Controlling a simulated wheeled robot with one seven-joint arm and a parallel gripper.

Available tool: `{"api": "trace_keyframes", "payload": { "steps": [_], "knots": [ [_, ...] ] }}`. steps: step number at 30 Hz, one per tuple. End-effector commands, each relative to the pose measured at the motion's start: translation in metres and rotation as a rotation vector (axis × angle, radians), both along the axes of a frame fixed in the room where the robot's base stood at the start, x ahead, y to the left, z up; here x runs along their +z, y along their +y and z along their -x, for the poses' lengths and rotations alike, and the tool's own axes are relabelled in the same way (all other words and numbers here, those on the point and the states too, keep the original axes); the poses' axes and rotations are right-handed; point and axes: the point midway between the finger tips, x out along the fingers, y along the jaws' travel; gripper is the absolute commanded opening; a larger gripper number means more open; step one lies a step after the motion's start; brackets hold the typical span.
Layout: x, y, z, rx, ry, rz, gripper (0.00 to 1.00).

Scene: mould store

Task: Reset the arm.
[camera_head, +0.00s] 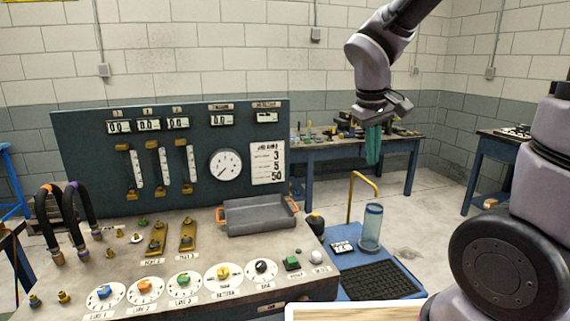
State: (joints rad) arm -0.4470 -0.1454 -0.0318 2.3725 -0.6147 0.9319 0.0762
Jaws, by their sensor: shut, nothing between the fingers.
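My arm reaches in from the top right, with its end hanging above the gap between the control bench and the far blue table. My gripper (374,160) points down, its teal fingers together and holding nothing. It is in the air, apart from everything around it. No other task object is named.
A bench (125,256) with knobs, hoses and a grey tray (262,225) stands at left, with a dark gauge panel (85,165) behind. A blue stand (352,287) holds a clear cylinder (371,228) and brass pipe (351,195) below my gripper. Floor (440,215) at right is clear.

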Motion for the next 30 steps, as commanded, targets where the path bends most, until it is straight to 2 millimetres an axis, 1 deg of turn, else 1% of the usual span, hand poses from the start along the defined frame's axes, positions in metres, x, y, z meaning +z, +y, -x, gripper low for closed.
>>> {"api": "trace_keyframes", "payload": {
  "steps": [1,6,9,13,16,19,30],
  "knots": [
    [0.017,-0.012,0.009,-0.080,-0.034,-0.068,0.00],
    [0.060,-0.034,0.039,-0.304,-0.143,-0.291,0.00],
    [0.082,-0.042,0.056,-0.411,-0.214,-0.410,0.00],
    [0.104,-0.046,0.073,-0.508,-0.295,-0.531,0.00],
    [0.114,-0.047,0.081,-0.550,-0.337,-0.588,0.00],
    [0.119,-0.047,0.085,-0.568,-0.356,-0.617,0.00],
    [0.120,-0.047,0.086,-0.571,-0.359,-0.623,0.00]
  ]
}}
